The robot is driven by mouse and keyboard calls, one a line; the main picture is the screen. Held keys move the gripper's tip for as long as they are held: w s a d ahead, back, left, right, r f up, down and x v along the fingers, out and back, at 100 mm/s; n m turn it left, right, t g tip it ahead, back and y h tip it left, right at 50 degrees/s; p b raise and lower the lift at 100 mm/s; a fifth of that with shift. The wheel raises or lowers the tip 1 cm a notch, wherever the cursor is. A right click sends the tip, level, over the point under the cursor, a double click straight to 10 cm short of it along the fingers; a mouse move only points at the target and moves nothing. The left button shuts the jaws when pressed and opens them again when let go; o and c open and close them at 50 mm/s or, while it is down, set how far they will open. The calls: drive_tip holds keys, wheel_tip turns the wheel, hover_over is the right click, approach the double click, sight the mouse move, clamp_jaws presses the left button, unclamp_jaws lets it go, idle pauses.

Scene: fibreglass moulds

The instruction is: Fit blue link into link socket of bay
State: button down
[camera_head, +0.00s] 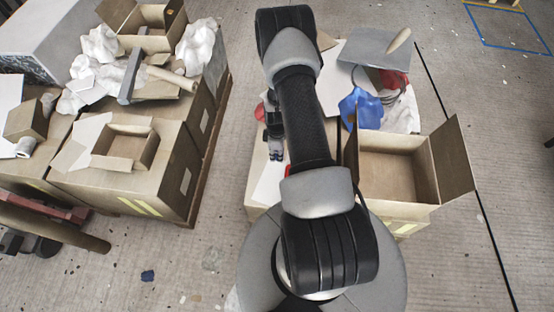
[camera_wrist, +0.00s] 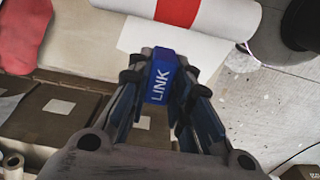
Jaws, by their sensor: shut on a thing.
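The blue link (camera_wrist: 160,83) is a small blue block with white "LINK" lettering. It sits between the fingertips of my gripper (camera_wrist: 157,88), which is shut on it in the wrist view. In the head view my gripper (camera_head: 276,150) hangs left of my arm, over the right-hand worktop, and the link cannot be made out there. Below and left of the link in the wrist view is a row of brown box-like compartments (camera_wrist: 45,122) with pale labels. I cannot tell whether one is the bay, and no link socket can be made out.
A white roll with a red band (camera_wrist: 190,12) and a red lump (camera_wrist: 20,35) lie at the wrist view's top. In the head view an open carton (camera_head: 395,175) and blue cloth (camera_head: 361,108) are right of my arm. Bare floor separates this worktop from the left-hand cartons (camera_head: 125,180).

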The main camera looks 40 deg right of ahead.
wheel_tip(320, 180, up, 6)
drive_tip(key=shift+p, duration=0.5)
